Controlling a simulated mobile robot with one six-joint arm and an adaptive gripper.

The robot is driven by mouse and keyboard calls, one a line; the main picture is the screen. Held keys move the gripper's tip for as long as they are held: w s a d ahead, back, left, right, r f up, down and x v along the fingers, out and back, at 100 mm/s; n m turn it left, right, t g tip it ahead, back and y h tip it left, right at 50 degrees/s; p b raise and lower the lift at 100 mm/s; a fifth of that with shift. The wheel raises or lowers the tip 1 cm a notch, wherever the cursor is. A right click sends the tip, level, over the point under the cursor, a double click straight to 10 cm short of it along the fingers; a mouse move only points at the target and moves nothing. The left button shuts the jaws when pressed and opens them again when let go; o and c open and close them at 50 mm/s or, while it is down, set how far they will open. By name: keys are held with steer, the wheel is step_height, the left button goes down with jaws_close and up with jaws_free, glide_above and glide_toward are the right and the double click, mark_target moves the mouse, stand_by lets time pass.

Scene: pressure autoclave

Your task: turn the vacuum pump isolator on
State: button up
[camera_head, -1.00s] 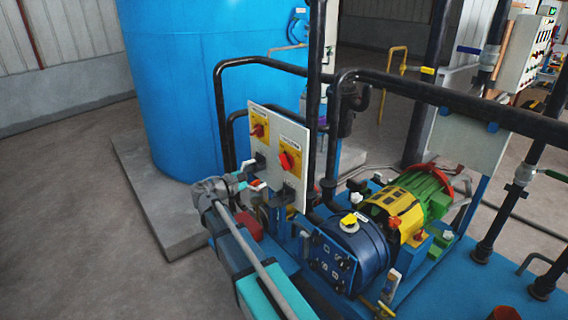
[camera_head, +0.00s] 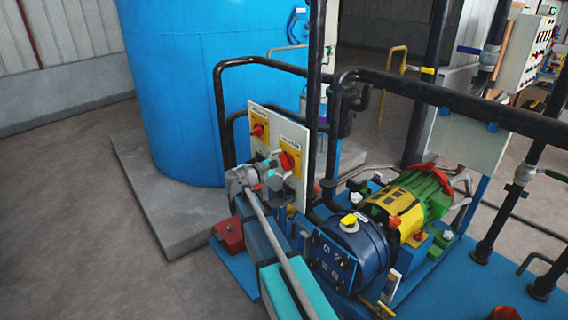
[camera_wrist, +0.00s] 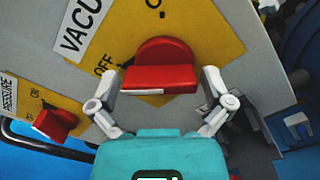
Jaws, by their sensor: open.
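The vacuum pump isolator is the right of two red rotary switches on a pale panel (camera_head: 262,113). Its red handle (camera_wrist: 158,78) sits on a yellow plate (camera_wrist: 205,35) in the wrist view, with "OFF" left of it and a partly cut-off "O…" mark above. A label beginning "VACU" is beside it. The handle's bar lies across the picture; its exact setting is hard to tell. My gripper (camera_wrist: 159,82) is open, one finger on each side of the handle, with no clear grip. In the head view the handle (camera_head: 288,162) shows just above my gripper (camera_head: 274,178).
The pressure switch (camera_wrist: 55,123) is at lower left in the wrist view, close to my left finger. Black pipes (camera_head: 330,130) rise right of the panel. The blue pump (camera_head: 350,250) and yellow-green motor (camera_head: 410,205) stand at right; a blue tank (camera_head: 190,90) is behind.

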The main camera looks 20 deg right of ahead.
steer(key=c, duration=0.9)
steer(key=shift+m, duration=0.4)
steer(key=m, duration=0.4)
steer(key=shift+r, duration=0.15)
steer(key=m, duration=0.4)
steer(key=shift+m, duration=0.4)
steer(key=m, duration=0.4)
steer(key=shift+s, duration=0.1)
steer(key=shift+m, duration=2.2)
